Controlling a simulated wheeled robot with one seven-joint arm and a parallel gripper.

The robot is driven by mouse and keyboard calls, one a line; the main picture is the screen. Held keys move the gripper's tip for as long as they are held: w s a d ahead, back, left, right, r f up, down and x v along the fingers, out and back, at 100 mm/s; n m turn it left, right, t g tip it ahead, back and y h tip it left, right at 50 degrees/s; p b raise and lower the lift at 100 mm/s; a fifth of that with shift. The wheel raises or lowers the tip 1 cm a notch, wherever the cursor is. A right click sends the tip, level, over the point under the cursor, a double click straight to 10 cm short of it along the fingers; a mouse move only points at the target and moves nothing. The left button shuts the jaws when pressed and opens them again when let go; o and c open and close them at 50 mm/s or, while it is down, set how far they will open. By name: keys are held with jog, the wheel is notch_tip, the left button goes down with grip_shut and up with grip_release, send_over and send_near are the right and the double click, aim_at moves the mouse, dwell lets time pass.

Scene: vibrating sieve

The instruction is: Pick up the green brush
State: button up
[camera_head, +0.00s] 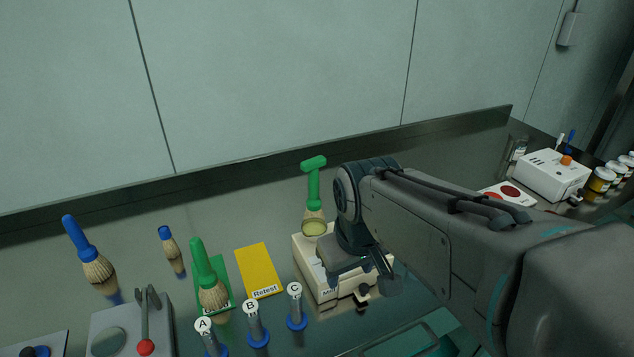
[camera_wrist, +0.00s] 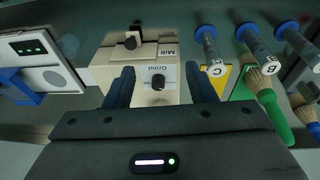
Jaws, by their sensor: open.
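A T-shaped green-handled tool (camera_head: 313,180) with a tan lower part stands at the beige mill (camera_head: 309,258). My gripper (camera_wrist: 158,69) is open and empty. Its two dark fingers point toward the mill, which shows knobs and the words Mill and Grind. The green brush lies outside the fingers, to their right in the wrist view.
Tubes labelled A (camera_head: 211,340), B (camera_head: 257,325) and C (camera_head: 296,308) stand in front of the brush and the yellow Retest card (camera_head: 261,270). Blue brushes (camera_head: 96,268) (camera_head: 169,247) stand to the left. A grey device with a red-knobbed lever (camera_head: 121,322) stands front left.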

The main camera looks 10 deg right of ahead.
jog(key=w+r+n+p, duration=0.2)
jog(key=w+r+n, duration=0.2)
jog(key=w+r, duration=0.25)
jog(key=n+g+h+p, duration=0.15)
jog(key=n+p, duration=0.35)
jog(key=n, duration=1.1)
send_near(313, 160)
jog(key=f, duration=0.5)
jog(key=d+f, duration=0.1)
jog(key=f, duration=0.1)
jog(key=shift+w+f, duration=0.1)
jog(key=shift+f, duration=0.05)
jog(key=shift+w+d+f+p, duration=0.2)
jog(key=shift+f+p, duration=0.15)
jog(key=shift+f, duration=0.5)
jog(key=shift+w+d+f+p, duration=0.15)
jog(key=shift+f+p, duration=0.25)
jog(key=shift+f, duration=0.5)
jog(key=shift+w+d+f+p, duration=0.1)
jog(key=shift+w+f+p, duration=0.2)
jog(key=shift+f, duration=0.55)
jog(key=shift+s, duration=0.1)
grip_shut()
